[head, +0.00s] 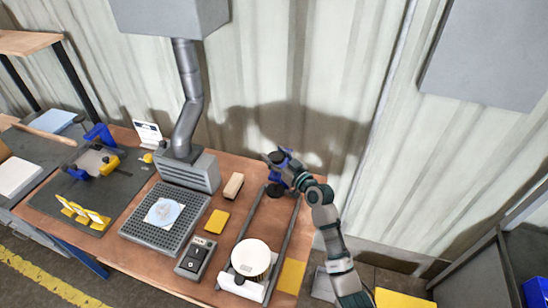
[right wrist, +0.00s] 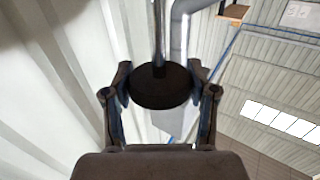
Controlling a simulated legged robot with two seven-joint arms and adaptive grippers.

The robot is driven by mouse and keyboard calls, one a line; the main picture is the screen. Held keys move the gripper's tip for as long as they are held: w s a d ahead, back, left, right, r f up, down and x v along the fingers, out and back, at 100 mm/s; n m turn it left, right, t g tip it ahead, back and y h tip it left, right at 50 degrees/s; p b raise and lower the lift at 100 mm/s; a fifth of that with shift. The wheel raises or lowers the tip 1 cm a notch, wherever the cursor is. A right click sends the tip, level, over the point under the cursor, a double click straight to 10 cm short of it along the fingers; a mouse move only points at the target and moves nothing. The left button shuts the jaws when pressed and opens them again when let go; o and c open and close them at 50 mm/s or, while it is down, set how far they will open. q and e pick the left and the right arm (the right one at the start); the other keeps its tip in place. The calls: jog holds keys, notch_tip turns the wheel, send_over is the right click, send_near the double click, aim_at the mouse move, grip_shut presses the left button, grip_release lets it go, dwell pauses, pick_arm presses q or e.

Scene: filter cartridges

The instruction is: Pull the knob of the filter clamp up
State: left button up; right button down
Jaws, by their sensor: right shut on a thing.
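My right gripper (head: 277,172) is at the far end of the two-rail frame, at the back right of the wooden bench. In the right wrist view, its two fingers (right wrist: 160,98) are shut on a dark round knob (right wrist: 160,90), one finger on each side. A thin metal rod (right wrist: 158,32) runs from the knob toward the top of that view. In the head view the knob is hard to tell from the dark gripper. A round white cartridge (head: 251,256) sits at the near end of the rails (head: 289,240). My left gripper is not in view.
A perforated grey tray (head: 135,229) with a pale disc stands under a grey duct (head: 190,95). A switch box (head: 195,258), a yellow block (head: 217,221) and a beige block (head: 233,186) lie left of the rails. The corrugated wall is close behind the gripper.

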jog(key=shift+c, duration=2.1)
grip_release()
jog(key=shift+d, duration=0.1)
jog(key=shift+o, duration=0.6)
jog(key=shift+s, duration=0.15)
jog(key=shift+d, duration=0.15)
jog(key=shift+s+d, duration=0.1)
jog(key=shift+d, duration=0.05)
jog(key=v, duration=1.1)
jog(key=shift+s+d, duration=0.25)
jog(key=shift+d, duration=0.05)
jog(key=shift+a, duration=0.15)
